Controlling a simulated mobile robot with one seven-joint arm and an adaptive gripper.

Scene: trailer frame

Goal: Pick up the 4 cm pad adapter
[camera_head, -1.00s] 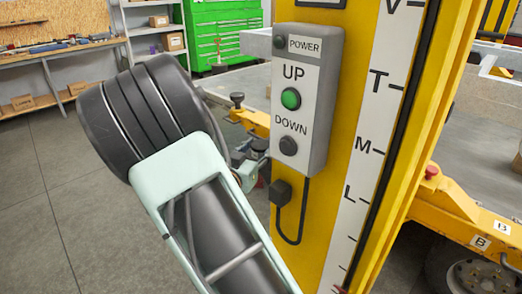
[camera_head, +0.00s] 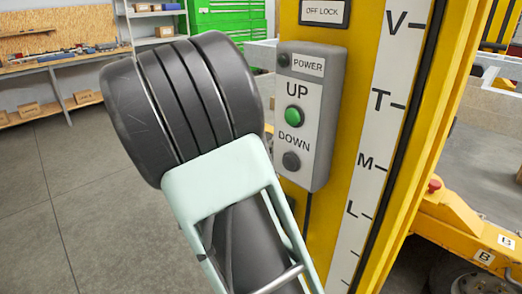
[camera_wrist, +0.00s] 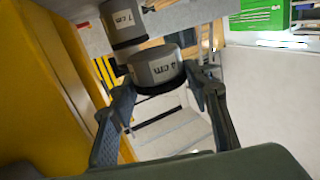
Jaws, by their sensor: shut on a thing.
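The 4 cm pad adapter (camera_wrist: 158,72) is a short grey cylinder with a dark lower rim and a "cm" label; its digit looks like a 4. It sits between the two dark fingers of my gripper (camera_wrist: 162,95) in the wrist view. The fingers are shut on its sides, near their tips. A second grey cylinder (camera_wrist: 122,24), labelled 7 cm, stands just beyond it, to the upper left. In the head view my own arm hides the gripper and the adapters.
A yellow lift post (camera_head: 335,225) with a grey control box (camera_head: 308,145) stands right of my arm. The post also fills the left of the wrist view (camera_wrist: 50,90). A green tool cabinet (camera_head: 225,18) and workbench (camera_head: 50,65) stand far back. Floor on the left is clear.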

